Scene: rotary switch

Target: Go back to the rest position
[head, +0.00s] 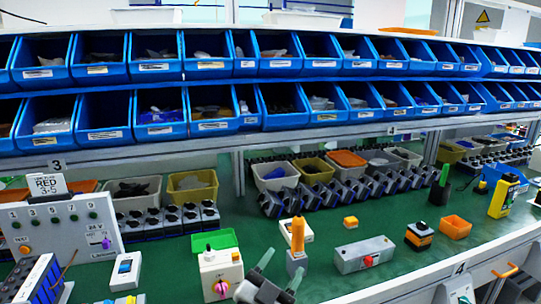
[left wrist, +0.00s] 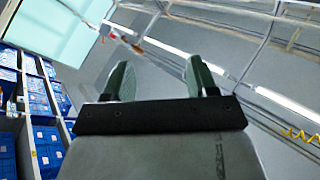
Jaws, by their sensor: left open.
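The rotary switch box (head: 219,272), white with a pink knob (head: 221,287) on its front, stands on the green bench near the front edge. My left gripper (head: 280,268) is at the bottom middle of the head view, to the right of the switch box and apart from the knob in the picture. Its two grey-green fingers are spread with nothing between them. The left wrist view shows the same open fingers (left wrist: 160,75) against a grey background, with nothing held. I cannot make out my right gripper.
A white control panel (head: 62,228) stands at the left. A grey box with a red button (head: 364,254) and an orange-topped block (head: 297,236) stand to the right of the switch. Blue bins (head: 160,115) fill the shelves behind. Green bench surface shows between the things.

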